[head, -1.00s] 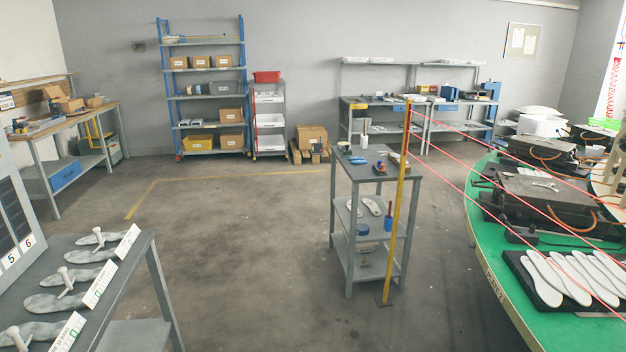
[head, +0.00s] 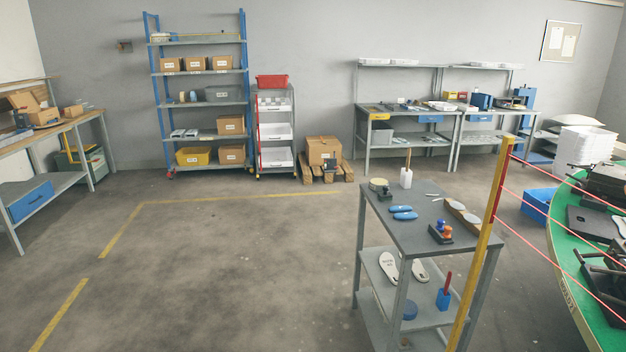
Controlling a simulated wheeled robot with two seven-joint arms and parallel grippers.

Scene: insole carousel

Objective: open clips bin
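I cannot tell which container is the clips bin; the labels are too small to read. Candidates in the head view are a red bin (head: 271,81) on top of a narrow cart (head: 293,103), white bins (head: 275,131) on that cart's shelves, a yellow bin (head: 193,156) low on the tall blue rack (head: 244,60), and a grey bin (head: 223,94) higher on that rack. A blue drawer (head: 30,201) sits under the left workbench. Neither of my grippers is in view.
A grey trolley (head: 415,236) with tools and insoles stands front right. A yellow post (head: 487,235) with red beams stands beside it, before the green carousel table (head: 567,262). Cartons on a pallet (head: 323,153) stand by the wall. The middle and left floor is clear, with yellow lines.

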